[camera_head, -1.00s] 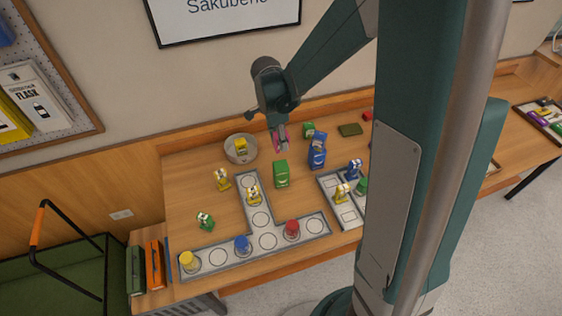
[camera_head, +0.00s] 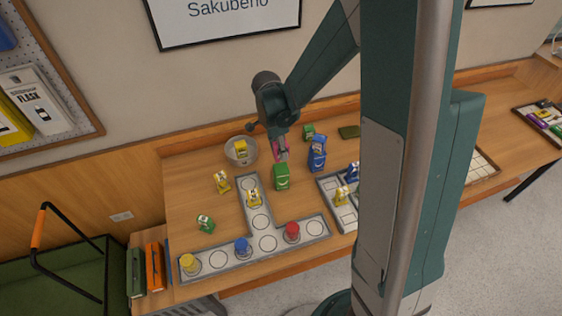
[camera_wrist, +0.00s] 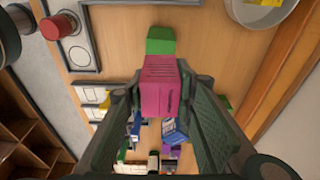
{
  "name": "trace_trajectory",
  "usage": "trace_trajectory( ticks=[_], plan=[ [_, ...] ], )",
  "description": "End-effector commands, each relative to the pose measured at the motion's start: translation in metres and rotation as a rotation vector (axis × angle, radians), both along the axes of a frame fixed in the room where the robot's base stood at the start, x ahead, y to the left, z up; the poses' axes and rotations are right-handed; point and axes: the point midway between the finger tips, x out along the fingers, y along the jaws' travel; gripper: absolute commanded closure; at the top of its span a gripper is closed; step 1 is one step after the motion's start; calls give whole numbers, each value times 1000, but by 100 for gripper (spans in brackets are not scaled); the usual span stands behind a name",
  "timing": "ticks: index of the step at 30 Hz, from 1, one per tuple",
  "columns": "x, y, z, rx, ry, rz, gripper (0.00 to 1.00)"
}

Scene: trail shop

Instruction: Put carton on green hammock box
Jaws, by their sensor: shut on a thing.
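My gripper (camera_head: 281,147) is shut on a pink carton (camera_wrist: 160,85), which hangs between the two fingers. In the head view, the carton (camera_head: 283,155) shows just above the green hammock box (camera_head: 281,178), which stands upright on the table. In the wrist view, the green box (camera_wrist: 160,38) shows past the carton's far end, partly hidden by it. I cannot tell if the carton touches the box.
A grey bowl (camera_head: 234,159) with a yellow box stands left of the gripper. A blue box (camera_head: 317,155) stands close on the right. A grey T-shaped board (camera_head: 267,241) with several small items lies in front. Bare table shows left of the board.

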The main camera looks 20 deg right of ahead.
Motion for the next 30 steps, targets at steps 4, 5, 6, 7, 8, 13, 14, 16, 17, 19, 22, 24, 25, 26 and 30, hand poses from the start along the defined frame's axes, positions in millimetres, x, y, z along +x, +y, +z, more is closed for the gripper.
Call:
trace_trajectory(
  ticks=[4,5,6,7,8,13,14,16,17,19,22,24,25,26,30],
  plan=[
    [0,0,-15,0,0,0,87],
    [0,0,-17,0,0,0,87],
    [0,0,-19,0,0,0,87],
    [0,0,-21,0,0,0,87],
    [0,0,-22,0,0,0,87],
    [0,0,-23,0,0,0,87],
    [0,0,-23,0,0,0,87],
    [0,0,-23,0,0,0,87],
    [0,0,-23,0,0,0,87],
    [0,0,-23,0,0,0,87],
    [0,0,-25,0,0,0,87],
    [0,0,-29,0,0,0,87],
    [0,0,-31,0,0,0,87],
    [0,0,-34,0,0,0,87],
    [0,0,-47,0,0,0,87]
  ],
)
